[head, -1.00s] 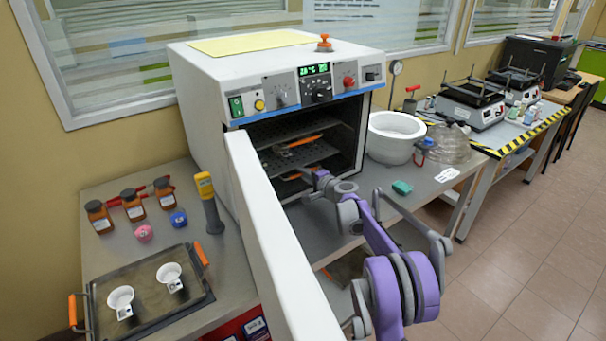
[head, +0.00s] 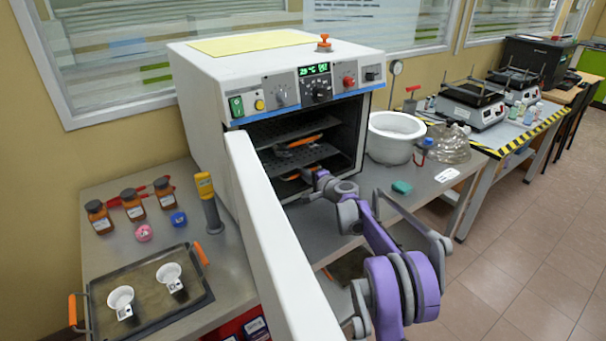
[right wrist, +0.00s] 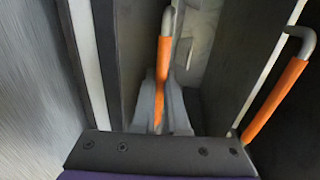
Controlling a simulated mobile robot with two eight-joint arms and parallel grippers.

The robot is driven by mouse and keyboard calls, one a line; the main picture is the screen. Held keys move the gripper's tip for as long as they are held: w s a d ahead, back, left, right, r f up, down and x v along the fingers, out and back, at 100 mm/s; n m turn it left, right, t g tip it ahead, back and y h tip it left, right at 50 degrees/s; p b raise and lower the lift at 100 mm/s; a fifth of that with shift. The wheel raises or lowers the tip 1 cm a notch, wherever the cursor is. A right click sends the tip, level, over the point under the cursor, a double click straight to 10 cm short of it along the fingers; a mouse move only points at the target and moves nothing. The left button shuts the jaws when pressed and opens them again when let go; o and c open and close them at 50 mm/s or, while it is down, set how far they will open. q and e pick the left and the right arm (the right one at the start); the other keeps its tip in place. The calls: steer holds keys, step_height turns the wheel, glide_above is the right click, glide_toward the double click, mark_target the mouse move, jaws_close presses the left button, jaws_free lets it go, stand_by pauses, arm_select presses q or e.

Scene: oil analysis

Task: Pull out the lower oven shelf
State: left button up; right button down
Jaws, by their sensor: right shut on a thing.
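The white oven (head: 205,95) stands on the bench with its door (head: 270,230) swung open towards me. Inside are dark shelves with orange handles. The upper handle (head: 306,140) is free of my gripper. The lower oven shelf (head: 300,160) has an orange handle low in the opening. My right gripper (head: 308,176) reaches into the opening there. In the right wrist view my right gripper (right wrist: 160,112) is shut on one orange handle (right wrist: 163,75), with its fingers on both sides. Another orange handle (right wrist: 275,100) lies apart to the right. My left gripper is out of view.
The open door stands close to the left of my right arm. A white pot (head: 394,138) and a small green object (head: 401,187) are on the bench right of the oven. A tray (head: 150,312) with two white cups, brown bottles (head: 133,205) and a yellow-topped tool (head: 208,200) are on the left.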

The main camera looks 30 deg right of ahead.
steer(key=shift+s, duration=0.1)
steer(key=f+v, duration=0.2)
steer(key=v, duration=1.1)
steer(key=s+f+v, duration=0.1)
steer(key=f+v, duration=0.2)
steer(key=v, duration=1.1)
steer(key=shift+s, duration=0.25)
steer(key=shift+d, duration=0.1)
steer(key=c, duration=1)
jaws_free()
steer(key=shift+o, duration=0.2)
steer(key=shift+s, duration=0.1)
steer(key=v, duration=1)
steer(key=shift+s, duration=0.25)
steer(key=shift+r, duration=0.1)
